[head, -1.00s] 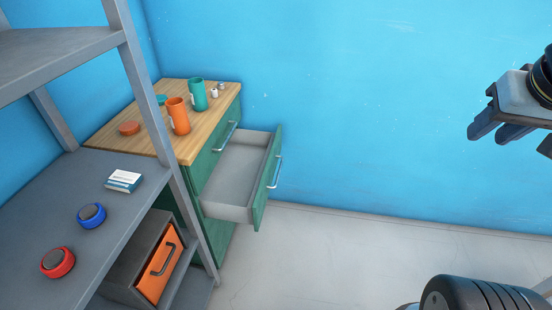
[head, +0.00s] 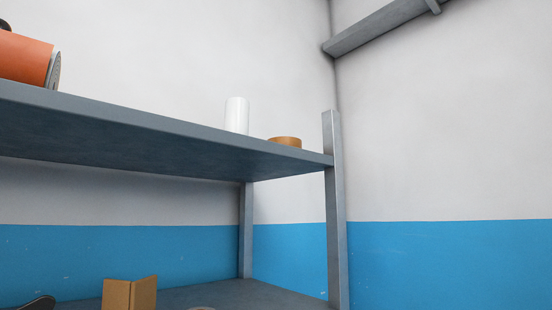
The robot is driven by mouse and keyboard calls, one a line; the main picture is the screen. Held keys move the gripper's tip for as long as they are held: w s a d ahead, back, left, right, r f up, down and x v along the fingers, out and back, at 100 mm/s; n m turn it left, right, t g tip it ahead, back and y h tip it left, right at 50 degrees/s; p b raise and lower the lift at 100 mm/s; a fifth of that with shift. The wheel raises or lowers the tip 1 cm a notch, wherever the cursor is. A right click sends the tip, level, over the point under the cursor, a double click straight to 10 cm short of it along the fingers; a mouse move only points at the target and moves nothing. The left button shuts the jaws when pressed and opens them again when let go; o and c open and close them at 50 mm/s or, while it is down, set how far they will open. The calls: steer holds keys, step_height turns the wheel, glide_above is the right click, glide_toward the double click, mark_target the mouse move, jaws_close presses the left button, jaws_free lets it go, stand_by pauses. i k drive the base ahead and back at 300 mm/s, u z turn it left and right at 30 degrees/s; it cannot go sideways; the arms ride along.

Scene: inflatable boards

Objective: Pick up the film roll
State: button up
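A white upright cylinder (head: 236,115), which looks like the film roll, stands on the upper grey shelf (head: 170,125) near its right end. A low tan ring, like a roll of tape (head: 285,142), lies on the same shelf just right of it. A large orange roll (head: 25,58) lies on its side at the shelf's left and is cut off by the picture edge. My gripper is not in the current head view.
A grey shelf post (head: 335,205) stands at the right end. An open cardboard piece (head: 130,294) sits on the lower shelf (head: 235,295). A grey beam (head: 385,22) runs along the wall at upper right. The upper shelf is clear between the orange roll and white cylinder.

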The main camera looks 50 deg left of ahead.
mark_target(237, 109)
steer(key=z, duration=0.5)
steer(key=i, duration=0.15)
steer(key=u, duration=2.8)
steer(key=k, duration=0.9)
steer(key=u, duration=0.2)
steer(key=i, duration=0.9)
steer(key=z, duration=0.1)
